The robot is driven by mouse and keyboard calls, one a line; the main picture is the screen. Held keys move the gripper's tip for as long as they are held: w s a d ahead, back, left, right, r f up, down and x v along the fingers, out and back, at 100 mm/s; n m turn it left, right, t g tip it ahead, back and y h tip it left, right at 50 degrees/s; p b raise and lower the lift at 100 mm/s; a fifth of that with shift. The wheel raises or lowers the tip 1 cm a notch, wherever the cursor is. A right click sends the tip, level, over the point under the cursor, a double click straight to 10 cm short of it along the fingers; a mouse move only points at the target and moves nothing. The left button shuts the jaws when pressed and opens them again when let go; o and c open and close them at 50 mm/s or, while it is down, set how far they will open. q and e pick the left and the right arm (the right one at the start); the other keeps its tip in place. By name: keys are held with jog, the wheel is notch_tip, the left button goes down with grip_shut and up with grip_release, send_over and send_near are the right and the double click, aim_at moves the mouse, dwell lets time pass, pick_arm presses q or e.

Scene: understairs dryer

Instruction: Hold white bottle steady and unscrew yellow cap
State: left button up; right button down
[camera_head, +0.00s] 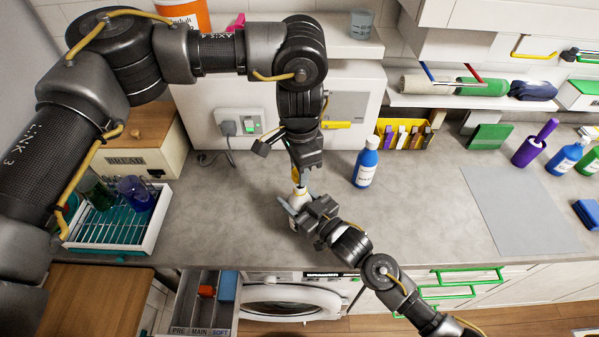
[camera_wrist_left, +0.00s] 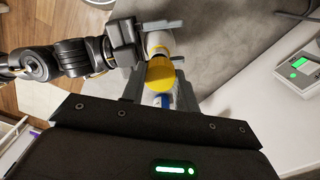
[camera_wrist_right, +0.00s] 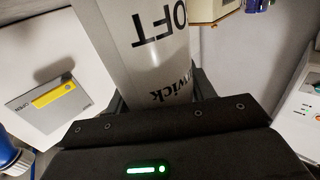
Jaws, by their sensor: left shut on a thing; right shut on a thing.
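The white bottle (camera_head: 297,200) is near the counter's front edge in the head view, mostly hidden by my right gripper (camera_head: 306,208). The right wrist view shows its white side with dark lettering (camera_wrist_right: 145,50) between my right fingers, which are shut on it. Its yellow cap (camera_head: 295,173) faces my left gripper (camera_head: 300,167), which reaches down from above. In the left wrist view the round yellow cap (camera_wrist_left: 161,74) sits between my left gripper's fingers (camera_wrist_left: 160,88), which are shut on it. I cannot tell whether the bottle's base touches the counter.
A blue bottle (camera_head: 366,165) stands to the right on the grey counter (camera_head: 420,215). A rack with cups (camera_head: 105,230) stands at the left. Below, a drawer marked PRE, MAIN and SOFT (camera_head: 205,315) is open beside the washer door (camera_head: 285,303). A grey mat (camera_head: 518,210) lies at the right.

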pick_arm(q)
notch_tip(320, 180, up, 2)
jog(key=shift+r, duration=0.1)
pick_arm(e)
jog(key=shift+f, duration=0.1)
jog(key=shift+c, duration=2.2)
grip_release()
pick_arm(q)
notch_tip(320, 180, down, 3)
jog(key=b, duration=0.3)
jog(key=shift+f, duration=0.2)
jog(key=shift+f+b, duration=0.1)
jog(key=shift+b, duration=0.2)
pick_arm(e)
jog(key=v, duration=1.2)
